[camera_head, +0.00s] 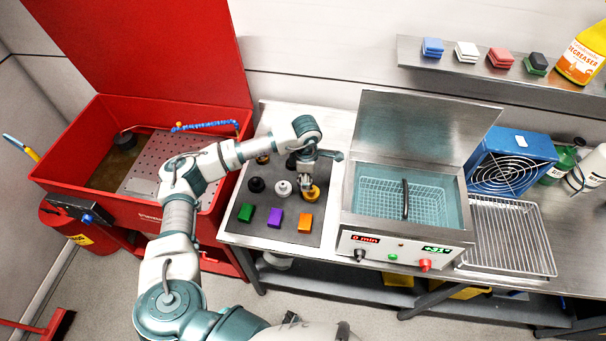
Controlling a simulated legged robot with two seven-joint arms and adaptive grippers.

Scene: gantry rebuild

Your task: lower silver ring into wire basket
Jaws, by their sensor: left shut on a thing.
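My left gripper (306,181) points down over the dark grey mat on the bench and is shut on a small silver piece, which looks like the silver ring; the fingers hide most of it. A gold part (312,194) sits just below and behind the fingertips in the picture; I cannot tell if they touch. The wire basket (385,203) sits inside the open steel cleaning tank (347,215), right of the gripper, with a dark upright handle (405,199) in its middle. My right gripper is not in view.
The tank's lid (420,128) stands raised behind. A wire rack (508,235) and blue fan (512,160) are at right, a red washer (100,115) at left.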

